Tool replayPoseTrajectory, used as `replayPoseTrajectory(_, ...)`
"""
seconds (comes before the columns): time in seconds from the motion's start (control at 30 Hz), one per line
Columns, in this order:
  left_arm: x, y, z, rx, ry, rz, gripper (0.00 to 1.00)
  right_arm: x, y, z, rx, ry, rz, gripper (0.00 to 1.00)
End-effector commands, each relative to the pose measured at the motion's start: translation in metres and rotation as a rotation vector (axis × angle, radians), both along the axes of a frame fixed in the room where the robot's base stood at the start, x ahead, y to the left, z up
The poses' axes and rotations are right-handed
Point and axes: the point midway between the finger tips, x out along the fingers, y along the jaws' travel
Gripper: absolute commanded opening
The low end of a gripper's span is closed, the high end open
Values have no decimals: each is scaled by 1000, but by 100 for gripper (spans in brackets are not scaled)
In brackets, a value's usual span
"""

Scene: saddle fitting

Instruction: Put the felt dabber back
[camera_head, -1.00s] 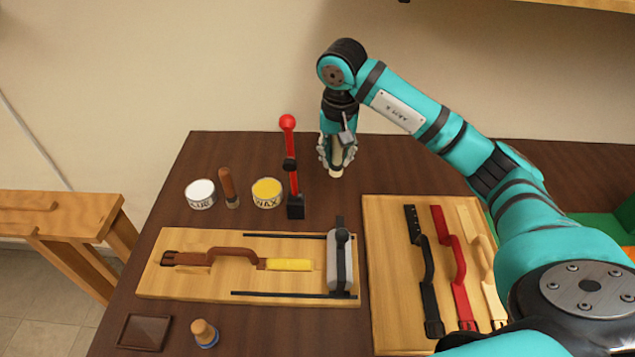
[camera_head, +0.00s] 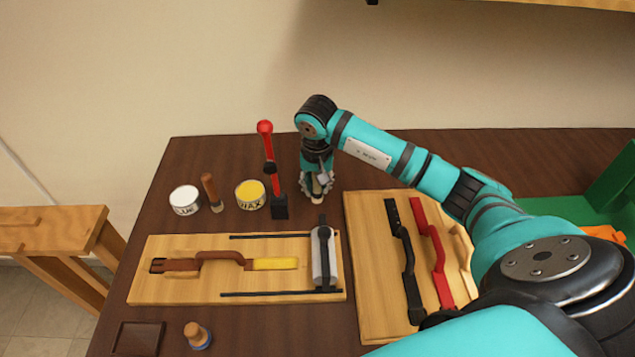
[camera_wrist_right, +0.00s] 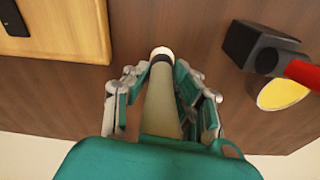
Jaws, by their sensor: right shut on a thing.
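My right gripper (camera_head: 316,188) is shut on a pale, slim stick, which looks like the felt dabber. In the right wrist view the dabber (camera_wrist_right: 160,105) sits between the fingers of the gripper (camera_wrist_right: 162,85), with a dark band near its whitish tip. The tip points down close to the table; I cannot tell whether it touches. The gripper is just right of the red lever (camera_head: 269,150) on its black block (camera_head: 280,206). The wax tin (camera_head: 250,195) and glue tin (camera_head: 184,200) stand farther left. My left gripper is not in view.
A brown-handled brush (camera_head: 211,190) stands between the tins. In front are a wooden board (camera_head: 180,290) with a strap and grey clamp (camera_head: 324,255), and a strap board (camera_head: 370,290). A dark tray (camera_head: 138,338) and a blue-based wooden knob (camera_head: 197,336) are at front left.

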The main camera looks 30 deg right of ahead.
Motion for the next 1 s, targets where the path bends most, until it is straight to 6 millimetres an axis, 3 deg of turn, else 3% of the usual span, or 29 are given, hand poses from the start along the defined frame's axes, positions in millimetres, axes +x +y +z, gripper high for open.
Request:
replayPoseTrajectory(0.17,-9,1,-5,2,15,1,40,0,0,-4,-1,1,1,0)
replayPoseTrajectory(0.2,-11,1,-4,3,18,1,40,0,0,-2,0,0,1,28)
replayPoseTrajectory(0.33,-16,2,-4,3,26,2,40,0,0,-2,-1,1,0,45)
replayPoseTrajectory(0.73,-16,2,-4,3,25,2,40,0,0,6,-1,-2,0,46)
replayPoseTrajectory(1.0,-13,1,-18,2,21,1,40,-4,4,58,-2,-8,1,46)
